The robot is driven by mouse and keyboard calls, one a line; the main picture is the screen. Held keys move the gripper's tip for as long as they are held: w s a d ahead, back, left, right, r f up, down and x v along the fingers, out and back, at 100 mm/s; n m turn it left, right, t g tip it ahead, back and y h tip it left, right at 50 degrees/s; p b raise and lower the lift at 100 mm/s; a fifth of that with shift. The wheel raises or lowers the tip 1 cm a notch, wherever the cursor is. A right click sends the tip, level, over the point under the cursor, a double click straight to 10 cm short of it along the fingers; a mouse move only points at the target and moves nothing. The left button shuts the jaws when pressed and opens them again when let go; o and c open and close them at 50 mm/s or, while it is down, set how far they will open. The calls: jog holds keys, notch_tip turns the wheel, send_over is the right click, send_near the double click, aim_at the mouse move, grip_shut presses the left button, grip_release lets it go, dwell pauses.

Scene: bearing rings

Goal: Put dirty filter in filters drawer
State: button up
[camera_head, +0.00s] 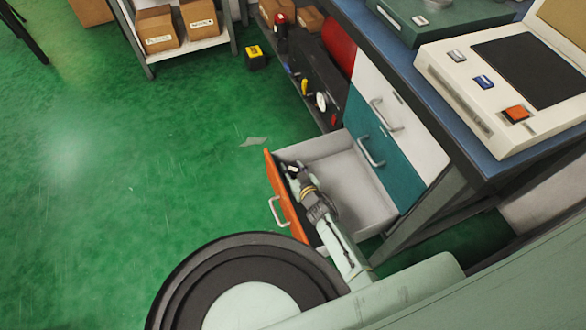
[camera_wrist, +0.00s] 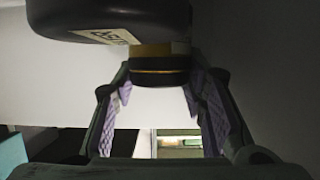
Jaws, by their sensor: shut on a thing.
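The dirty filter (camera_wrist: 110,18) is a dark, rounded body with a pale label, partly cut off at the top of the wrist view. Its narrower neck, with a gold-coloured band, sits between the purple-padded fingers of my gripper (camera_wrist: 161,88), which is shut on it. In the head view, my gripper (camera_head: 296,173) reaches into an open drawer with an orange front (camera_head: 283,196), close behind that front. The drawer's pale interior looks otherwise empty where visible. The filter is too small there to make out clearly, and I cannot tell whether it touches the drawer floor.
A closed teal drawer (camera_head: 382,160) and a closed white drawer (camera_head: 385,100) are in the blue-topped workbench. A beige console (camera_head: 460,85) stands on top. A shelf with cardboard boxes (camera_head: 157,30) and a yellow-black item (camera_head: 255,57) are farther back. Green floor at left is mostly clear.

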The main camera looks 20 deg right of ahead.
jog(key=shift+f, duration=0.3)
jog(key=o, duration=1.2)
jog(key=shift+r, duration=0.1)
